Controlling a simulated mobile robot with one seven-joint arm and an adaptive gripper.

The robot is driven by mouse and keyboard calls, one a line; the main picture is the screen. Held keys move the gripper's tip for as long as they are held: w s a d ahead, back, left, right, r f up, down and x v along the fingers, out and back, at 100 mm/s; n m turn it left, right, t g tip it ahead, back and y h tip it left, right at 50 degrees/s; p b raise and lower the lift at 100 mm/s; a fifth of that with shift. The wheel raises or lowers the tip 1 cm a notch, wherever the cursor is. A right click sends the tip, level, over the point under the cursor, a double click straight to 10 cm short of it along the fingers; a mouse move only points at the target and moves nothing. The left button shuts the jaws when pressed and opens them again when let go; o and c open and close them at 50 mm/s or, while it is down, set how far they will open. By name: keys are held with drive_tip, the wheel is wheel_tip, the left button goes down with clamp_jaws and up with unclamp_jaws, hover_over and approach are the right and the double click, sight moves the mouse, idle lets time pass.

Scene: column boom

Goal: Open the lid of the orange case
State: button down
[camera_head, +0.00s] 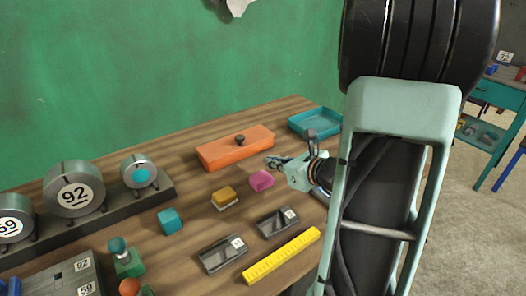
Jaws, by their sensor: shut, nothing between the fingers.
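The orange case (235,150) is a long, low box on the wooden table, near the green wall. Its lid looks closed, with a dark knob (240,139) on top. The fingers are small in view and look shut and empty. I cannot tell whether they touch the case end. My arm hides part of the table to the right.
A teal tray (315,121) stands behind my gripper. A pink block (261,181), a yellow block (224,196) and a teal block (170,221) lie in front of the case. A yellow ruler-like bar (282,256) lies near the front edge. Numbered round weights (74,188) stand at left.

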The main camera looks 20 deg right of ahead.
sight(242, 144)
drive_tip(key=x, duration=0.8)
drive_tip(key=shift+w+a+f+b, duration=0.15)
drive_tip(key=shift+w+f+b, duration=0.1)
drive_tip(key=shift+b, duration=0.15)
drive_tip(key=w+r, duration=0.1)
drive_tip(key=w+r+p, duration=0.1)
drive_tip(key=shift+w+a+r, duration=0.15)
drive_tip(key=shift+a+r, duration=0.1)
drive_tip(key=shift+a, duration=0.1)
drive_tip(key=shift+w+a+r, duration=0.1)
drive_tip(key=shift+w+r, duration=0.2)
drive_tip(key=shift+w, duration=0.05)
drive_tip(key=shift+w+r+g+p, duration=0.15)
drive_tip(key=shift+r+g+p, duration=0.2)
drive_tip(key=shift+p, duration=0.6)
